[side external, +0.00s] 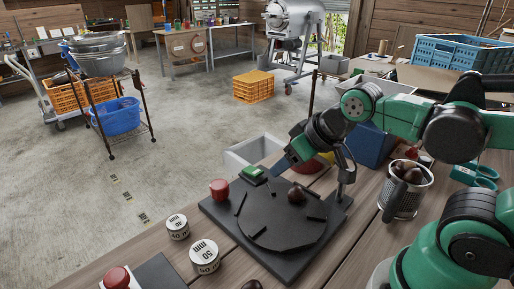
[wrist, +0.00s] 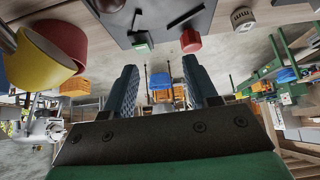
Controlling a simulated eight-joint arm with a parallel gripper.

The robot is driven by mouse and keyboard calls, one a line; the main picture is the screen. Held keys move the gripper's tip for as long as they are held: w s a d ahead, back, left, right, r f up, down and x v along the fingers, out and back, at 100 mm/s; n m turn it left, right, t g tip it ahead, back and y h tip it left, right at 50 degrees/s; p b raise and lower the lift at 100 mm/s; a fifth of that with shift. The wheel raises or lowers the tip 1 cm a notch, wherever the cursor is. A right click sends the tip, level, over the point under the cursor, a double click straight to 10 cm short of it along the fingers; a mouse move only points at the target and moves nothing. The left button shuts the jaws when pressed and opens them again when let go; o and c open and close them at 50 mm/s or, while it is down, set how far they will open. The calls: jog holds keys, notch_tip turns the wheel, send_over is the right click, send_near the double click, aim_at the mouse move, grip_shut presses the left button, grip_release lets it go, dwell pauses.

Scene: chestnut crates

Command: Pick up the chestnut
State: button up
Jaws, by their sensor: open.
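A brown chestnut (side external: 296,194) lies on the dark round plate (side external: 275,228), near its back edge, in the side view. My gripper (side external: 280,166) is above and slightly left of this chestnut, apart from it, near the back of the plate. In the wrist view my gripper (wrist: 160,72) shows two blue fingers spread apart with nothing between them. A dark brown shape (wrist: 108,4) is cut off at the top of the wrist view; I cannot tell whether it is the chestnut.
A red knob (side external: 219,189) and a green switch (side external: 254,174) sit on the board's back left. A ribbed metal cup (side external: 405,196) holds more chestnuts at right. Labelled round weights (side external: 205,257) stand at front left. A white open box (side external: 252,152) is behind the board.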

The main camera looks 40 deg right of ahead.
jog(key=o, duration=0.5)
jog(key=shift+o, duration=0.2)
jog(key=m+g, duration=0.5)
jog(key=g, duration=0.2)
send_over(251, 288)
notch_tip(251, 288, down, 8)
jog(key=shift+r, duration=0.1)
jog(key=shift+s+a+f, duration=0.1)
jog(key=shift+a+f, duration=0.05)
jog(key=shift+f, duration=2.75)
